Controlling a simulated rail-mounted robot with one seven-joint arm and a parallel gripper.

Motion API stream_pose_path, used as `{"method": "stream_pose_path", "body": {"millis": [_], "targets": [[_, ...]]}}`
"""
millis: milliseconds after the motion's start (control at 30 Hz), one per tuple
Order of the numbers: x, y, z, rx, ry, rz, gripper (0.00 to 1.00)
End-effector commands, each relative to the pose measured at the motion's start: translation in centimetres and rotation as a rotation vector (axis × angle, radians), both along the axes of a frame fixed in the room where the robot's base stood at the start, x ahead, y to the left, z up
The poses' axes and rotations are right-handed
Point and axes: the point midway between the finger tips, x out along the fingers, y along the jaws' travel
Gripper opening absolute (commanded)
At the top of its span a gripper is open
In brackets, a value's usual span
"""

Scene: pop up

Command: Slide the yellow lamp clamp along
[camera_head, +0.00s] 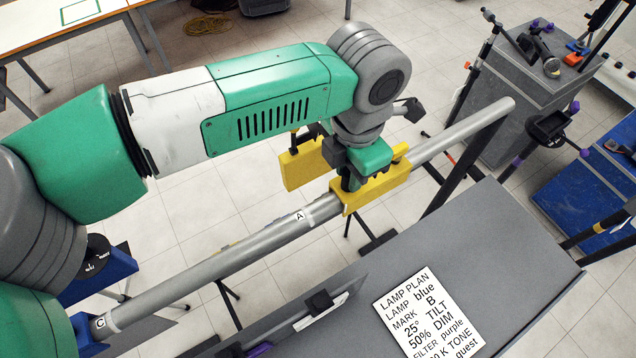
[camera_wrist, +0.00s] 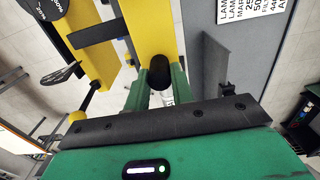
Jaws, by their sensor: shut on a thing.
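The yellow lamp clamp (camera_head: 372,191) sits around a grey pipe (camera_head: 235,248), just right of the label A (camera_head: 300,216). A label C (camera_head: 100,323) is near the pipe's left end; no label B shows. A yellow lamp part (camera_head: 303,165) hangs behind the clamp. My gripper (camera_head: 349,181) is over the clamp, its green fingers shut on the clamp. In the wrist view, the fingers of my gripper (camera_wrist: 158,88) stand either side of a dark round part against the yellow clamp (camera_wrist: 150,28). The exact contact is partly hidden.
A lamp plan sheet (camera_head: 428,312) reading "LAMP blue, MARK B" lies on a grey case top (camera_head: 500,235) in front of the pipe. A dark post (camera_head: 468,165) stands under the pipe's right end. Carts with equipment (camera_head: 530,95) stand at the right. The pipe right of the clamp looks clear.

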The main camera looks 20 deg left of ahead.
Motion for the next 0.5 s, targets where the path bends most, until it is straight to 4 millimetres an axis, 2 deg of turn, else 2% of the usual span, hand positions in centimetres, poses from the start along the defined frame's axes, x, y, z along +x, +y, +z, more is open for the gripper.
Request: {"method": "stream_pose_path", "body": {"millis": [500], "targets": [[-2.8, 2.2, 0.2, -0.003, -0.002, -0.001, 0.04]]}}
